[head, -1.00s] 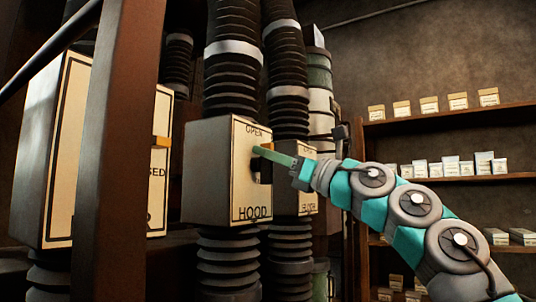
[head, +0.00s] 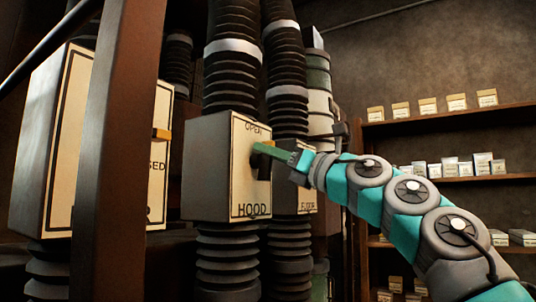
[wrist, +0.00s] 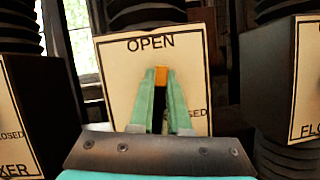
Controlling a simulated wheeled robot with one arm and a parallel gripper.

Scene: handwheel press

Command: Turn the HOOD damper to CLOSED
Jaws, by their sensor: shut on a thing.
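The HOOD damper is a cream box (head: 215,170) on a black ribbed duct, with OPEN at the top of its face and HOOD at the bottom. In the wrist view its face (wrist: 122,80) shows OPEN above and CLOSED at the lower right. Its orange-tipped lever (wrist: 161,77) stands upright, pointing at OPEN. My gripper (head: 260,149) reaches the face from the right. In the wrist view, my gripper's green fingers (wrist: 161,88) are shut on the lever, one on each side. The fingers hide most of the lever in the head view.
The FLOOR damper box (head: 308,202) stands close behind at the right. Another damper box (head: 45,150) is at the left, behind a brown post (head: 115,150). Shelves with small boxes (head: 450,180) line the back wall.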

